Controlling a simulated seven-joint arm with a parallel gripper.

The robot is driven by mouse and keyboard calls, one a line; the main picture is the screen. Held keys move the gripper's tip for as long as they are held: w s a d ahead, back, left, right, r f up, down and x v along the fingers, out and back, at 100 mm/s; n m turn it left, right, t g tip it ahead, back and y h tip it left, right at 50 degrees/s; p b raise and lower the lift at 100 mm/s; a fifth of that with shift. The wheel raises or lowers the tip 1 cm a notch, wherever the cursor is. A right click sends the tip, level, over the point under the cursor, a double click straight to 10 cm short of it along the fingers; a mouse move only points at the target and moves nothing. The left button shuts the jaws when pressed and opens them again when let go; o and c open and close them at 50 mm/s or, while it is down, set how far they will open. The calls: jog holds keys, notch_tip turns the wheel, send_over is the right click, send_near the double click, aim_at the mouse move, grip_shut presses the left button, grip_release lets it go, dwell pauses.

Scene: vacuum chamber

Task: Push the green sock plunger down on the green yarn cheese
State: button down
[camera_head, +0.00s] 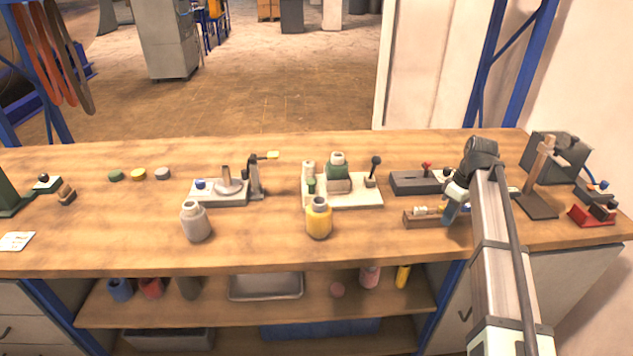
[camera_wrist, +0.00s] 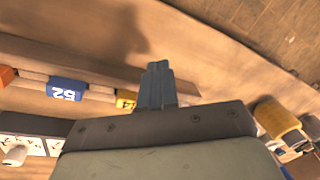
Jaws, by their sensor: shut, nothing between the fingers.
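I cannot tell for sure which part is the green sock plunger or the green yarn cheese. In the head view, a green bottle-shaped piece with a pale top (camera_head: 337,165) stands on a white base (camera_head: 350,203) at mid-table. A small green piece (camera_head: 311,187) stands at its left on the same base, near a pale spool (camera_head: 309,168). My gripper (camera_head: 449,216) is well to the right of that base, over a wooden holder at the right part of the table. In the wrist view its fingers (camera_wrist: 158,66) are together and hold nothing; neither green piece is identifiable there.
A yellow jar (camera_head: 319,219) stands before the white base and a grey jar (camera_head: 195,222) farther left. A black lever (camera_head: 374,168) rises at the base's right. A dark box (camera_head: 415,183) lies between base and arm. The table's front left is largely clear.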

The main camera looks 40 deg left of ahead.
jog(key=s+a+r+n, duration=0.3)
jog(key=s+a+n, duration=0.15)
jog(key=a, duration=0.55)
jog(key=n, duration=0.8)
send_near(313, 181)
jog(key=shift+s+a+r+t, duration=0.15)
jog(key=shift+s+r+t, duration=0.25)
jog(key=shift+f, duration=0.1)
jog(key=shift+s+a+f, duration=0.1)
jog(key=shift+f, duration=1.65)
jog(key=shift+s+a+f, duration=0.1)
jog(key=shift+s+f, duration=0.05)
jog(key=shift+f, duration=1.55)
jog(key=shift+f, duration=0.1)
